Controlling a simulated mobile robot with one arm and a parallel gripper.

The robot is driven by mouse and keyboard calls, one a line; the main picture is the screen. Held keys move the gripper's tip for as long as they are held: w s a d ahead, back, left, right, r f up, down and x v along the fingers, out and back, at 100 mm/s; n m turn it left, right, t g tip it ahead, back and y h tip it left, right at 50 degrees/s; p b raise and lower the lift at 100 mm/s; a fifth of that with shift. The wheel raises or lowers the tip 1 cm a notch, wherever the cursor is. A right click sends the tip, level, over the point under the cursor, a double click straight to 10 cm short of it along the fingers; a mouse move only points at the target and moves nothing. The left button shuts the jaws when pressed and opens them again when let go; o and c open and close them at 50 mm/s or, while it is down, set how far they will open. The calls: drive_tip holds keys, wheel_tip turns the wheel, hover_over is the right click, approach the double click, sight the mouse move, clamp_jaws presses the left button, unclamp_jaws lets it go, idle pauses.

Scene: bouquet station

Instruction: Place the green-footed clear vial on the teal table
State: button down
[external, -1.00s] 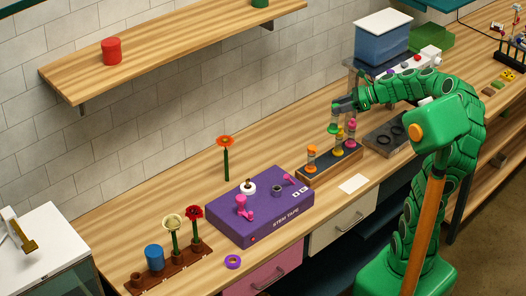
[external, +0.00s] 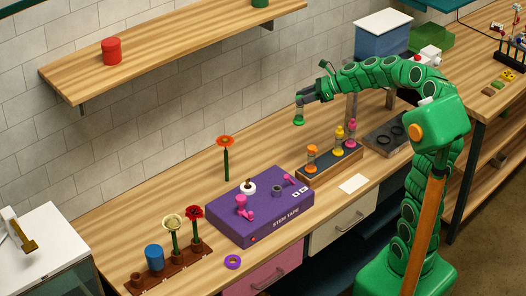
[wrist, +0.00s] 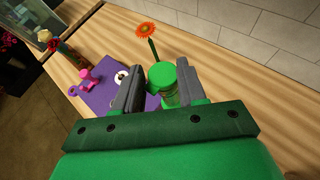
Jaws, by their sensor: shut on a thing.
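My gripper (external: 304,97) is shut on the green-footed clear vial (external: 299,116) and holds it in the air above the wooden bench, left of the vial rack (external: 330,167). The vial hangs roughly upright with its green foot at the bottom. In the wrist view the vial (wrist: 161,76) sits between the two grey fingers, with a green end and a partly hidden clear body. Orange (external: 312,151), yellow (external: 339,134) and pink (external: 351,128) vials stand in the rack.
A purple stem tape box (external: 265,222) lies on the bench to the left. An orange flower (external: 226,145) stands behind it, near the wall. A dark tray (external: 383,143) with round holes is right of the rack. A wooden shelf (external: 190,50) hangs above.

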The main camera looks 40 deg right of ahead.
sight(303, 120)
drive_tip(key=shift+w+a, duration=0.35)
drive_tip(key=shift+w, duration=0.05)
wheel_tip(303, 120, down, 10)
drive_tip(key=shift+f, duration=0.2)
drive_tip(key=shift+w+f, duration=0.1)
drive_tip(key=shift+f, duration=0.1)
drive_tip(key=w+f, duration=1.2)
drive_tip(key=w, duration=0.1)
drive_tip(key=shift+w+d+f, duration=0.15)
drive_tip(key=shift+w+f, duration=0.25)
drive_tip(key=c, duration=0.6)
unclamp_jaws()
drive_tip(key=shift+c, duration=0.2)
